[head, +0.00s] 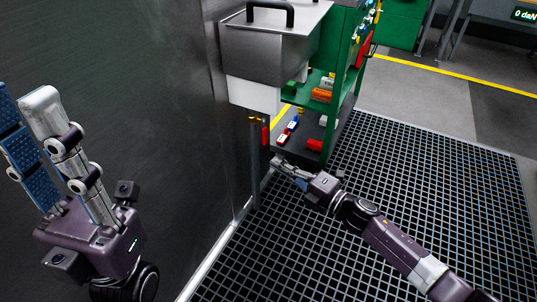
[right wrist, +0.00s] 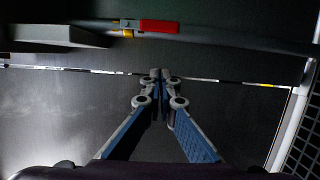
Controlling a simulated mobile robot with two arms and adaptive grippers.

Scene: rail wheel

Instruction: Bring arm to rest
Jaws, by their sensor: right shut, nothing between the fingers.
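My right gripper (head: 280,163) is in the middle of the head view, low beside the metal wall and in front of the green shelf rack. In the right wrist view its two blue-padded fingers meet at the tips (right wrist: 160,76), shut with nothing between them. Its arm comes in from the lower right. My left gripper (head: 25,95) stands upright close to the camera at the left of the head view. Its two fingers are apart with no object between them, and the left finger is partly cut off by the picture edge.
A dark metal wall (head: 130,60) fills the left. A steel hopper (head: 270,45) hangs on it above my right gripper. The green rack (head: 345,75) holds several small coloured parts. A pipe with a red piece (right wrist: 158,26) crosses the wrist view. Black grid floor (head: 430,180) is clear.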

